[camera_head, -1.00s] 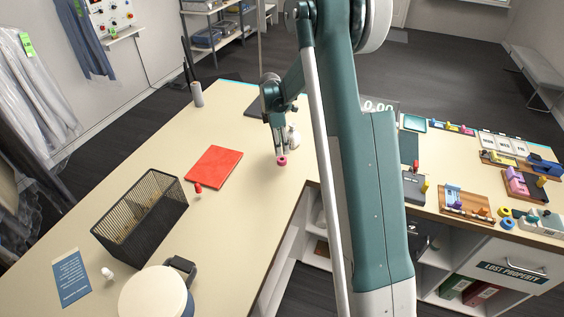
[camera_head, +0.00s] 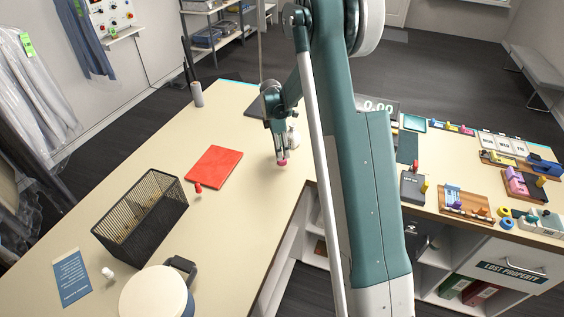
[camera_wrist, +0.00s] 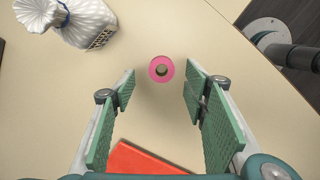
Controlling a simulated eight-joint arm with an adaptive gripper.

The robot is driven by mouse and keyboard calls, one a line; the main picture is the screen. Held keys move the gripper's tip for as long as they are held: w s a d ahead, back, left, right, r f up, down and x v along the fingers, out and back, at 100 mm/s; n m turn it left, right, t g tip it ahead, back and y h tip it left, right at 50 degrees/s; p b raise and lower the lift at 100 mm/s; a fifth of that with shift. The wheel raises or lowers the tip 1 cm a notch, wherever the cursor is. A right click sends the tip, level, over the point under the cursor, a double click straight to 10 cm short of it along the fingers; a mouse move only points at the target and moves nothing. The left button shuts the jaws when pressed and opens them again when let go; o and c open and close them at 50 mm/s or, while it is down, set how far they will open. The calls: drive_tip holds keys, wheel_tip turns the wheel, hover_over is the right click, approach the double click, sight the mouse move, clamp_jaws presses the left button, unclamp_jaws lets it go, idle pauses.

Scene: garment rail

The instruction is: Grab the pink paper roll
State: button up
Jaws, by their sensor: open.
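The pink paper roll (camera_wrist: 161,69) stands on the cream counter in the wrist view, its round end with a dark hole facing the camera. It lies between and slightly beyond the tips of my open gripper (camera_wrist: 158,90), with a gap to each green finger pad. In the head view the pink roll (camera_head: 282,162) shows just under the fingertips of my gripper (camera_head: 281,155), which points down over the counter. My fingers partly cover it there, and I cannot tell its exact height gap from them.
A white patterned bag (camera_wrist: 80,20) stands close by. A red folder or sheet (camera_head: 214,167) lies left of the roll, with a small red object (camera_head: 198,188) beside it. A black mesh basket (camera_head: 140,220) stands nearer. The counter edge is to the right of the roll.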

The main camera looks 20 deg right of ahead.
drive_tip(key=shift+s+d+f+p, duration=0.1)
drive_tip(key=shift+f+p, duration=0.15)
drive_tip(key=shift+f, duration=1.1)
drive_tip(key=shift+s+d+f+p, duration=0.1)
drive_tip(key=shift+f+p, duration=0.15)
drive_tip(key=shift+f, duration=1.05)
drive_tip(key=c, duration=0.9)
